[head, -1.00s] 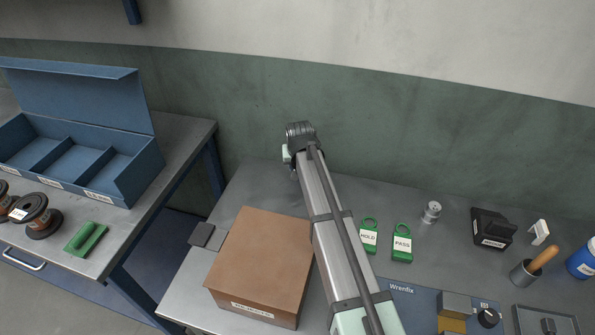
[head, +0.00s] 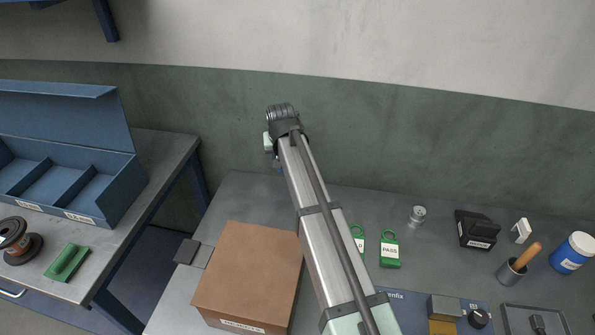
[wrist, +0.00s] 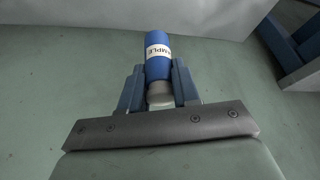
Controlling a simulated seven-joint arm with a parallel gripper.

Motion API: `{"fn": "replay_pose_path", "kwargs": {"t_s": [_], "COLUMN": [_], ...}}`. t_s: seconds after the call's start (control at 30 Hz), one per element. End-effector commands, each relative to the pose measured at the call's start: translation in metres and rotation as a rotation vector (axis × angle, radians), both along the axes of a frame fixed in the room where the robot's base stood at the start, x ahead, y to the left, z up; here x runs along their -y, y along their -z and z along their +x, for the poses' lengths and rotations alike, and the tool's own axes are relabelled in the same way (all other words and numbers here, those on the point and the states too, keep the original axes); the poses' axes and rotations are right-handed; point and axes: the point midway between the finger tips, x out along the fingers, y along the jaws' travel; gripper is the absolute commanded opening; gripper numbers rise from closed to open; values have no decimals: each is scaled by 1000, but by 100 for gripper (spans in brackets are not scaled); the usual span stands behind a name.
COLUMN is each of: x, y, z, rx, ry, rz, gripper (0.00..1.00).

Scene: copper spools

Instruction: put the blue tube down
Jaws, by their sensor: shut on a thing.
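In the wrist view, a blue tube (wrist: 158,56) with a white label reading "MPLE" in part stands between the fingers of my gripper (wrist: 159,88). My gripper is shut on the tube near its pale lower end. Behind it is only the green wall surface, with no bench top visible under the tube. In the head view, my arm reaches up and away over the bench, and the arm hides most of the gripper and the tube.
A brown box (head: 250,275) sits left of my arm. A blue compartment bin (head: 120,190) stands on the left bench. The grey bench (head: 245,195) is bare behind the box.

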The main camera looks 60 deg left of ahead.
Motion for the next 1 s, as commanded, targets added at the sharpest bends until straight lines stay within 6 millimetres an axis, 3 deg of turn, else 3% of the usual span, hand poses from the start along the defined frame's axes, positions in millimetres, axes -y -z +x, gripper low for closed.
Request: {"fn": "replay_pose_path", "kwargs": {"t_s": [0.23, 0.37, 0.47, 0.67, 0.87, 1.0], "x": [0, 4, 13, 46, 98, 144], "y": [-10, -10, -10, -15, -20, -22], "z": [1, 12, 35, 106, 174, 213], "rx": [0, 1, 0, 1, 1, 1], "ry": [1, 14, 42, 129, 223, 290], "rz": [0, 0, 0, 0, 0, -1], "gripper": [0, 0, 0, 0, 0, 0]}}
